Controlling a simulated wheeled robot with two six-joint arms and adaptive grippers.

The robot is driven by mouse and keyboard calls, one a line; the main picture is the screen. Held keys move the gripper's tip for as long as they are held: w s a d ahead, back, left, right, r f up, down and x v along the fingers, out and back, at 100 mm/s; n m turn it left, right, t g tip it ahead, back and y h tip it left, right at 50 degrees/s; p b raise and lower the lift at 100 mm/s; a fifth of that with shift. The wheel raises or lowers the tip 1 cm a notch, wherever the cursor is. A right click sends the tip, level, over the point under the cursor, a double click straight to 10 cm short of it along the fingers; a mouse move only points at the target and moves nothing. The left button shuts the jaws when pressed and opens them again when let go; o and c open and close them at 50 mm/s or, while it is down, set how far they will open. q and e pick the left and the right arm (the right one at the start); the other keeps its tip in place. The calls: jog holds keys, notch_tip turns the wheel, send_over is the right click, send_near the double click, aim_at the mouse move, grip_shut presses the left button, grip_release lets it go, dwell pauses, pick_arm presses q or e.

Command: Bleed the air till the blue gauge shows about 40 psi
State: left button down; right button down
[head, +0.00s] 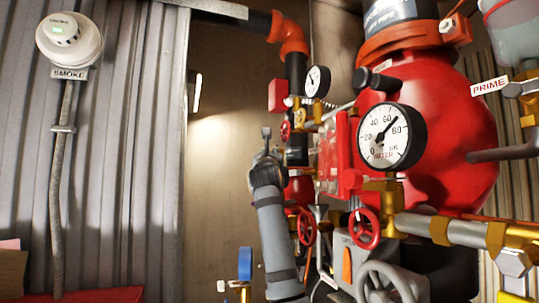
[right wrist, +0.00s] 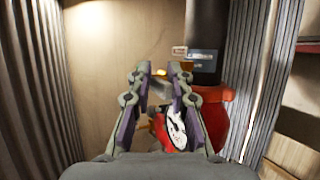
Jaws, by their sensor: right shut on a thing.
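The blue gauge (head: 245,263) stands low in the head view on a brass fitting. It is seen almost edge-on, so its face and reading are hidden. My right gripper (head: 267,139) is raised left of the red pipework. In the right wrist view, its fingertips (right wrist: 160,73) are shut on a small brass-coloured thing (right wrist: 160,72), mostly hidden between them; I cannot tell what part it is. My left gripper is not in view. A large black-rimmed gauge (head: 391,137) marked WATER has its needle between 60 and 80.
A big red valve body (head: 450,110) fills the right side. Red handwheels (head: 365,229) and brass pipes crowd below it. A smaller gauge (head: 317,81) is behind. A smoke detector (head: 69,40) hangs on the corrugated wall at left. The space left of my arm looks free.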

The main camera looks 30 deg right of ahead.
jog(key=shift+f+m+h, duration=0.3)
jog(key=shift+f+h, duration=0.05)
jog(key=shift+h, duration=0.05)
jog(key=shift+f+m+t+h, duration=0.1)
jog(key=shift+m+t+h, duration=0.6)
jog(key=shift+h, duration=0.2)
jog(key=c, duration=1.2)
grip_release()
jog(key=shift+d, duration=0.2)
jog(key=shift+a+f, duration=0.1)
jog(key=shift+a, duration=0.05)
jog(key=shift+s+a+f, duration=0.2)
jog(key=shift+s+a, duration=0.05)
jog(key=v, duration=1.1)
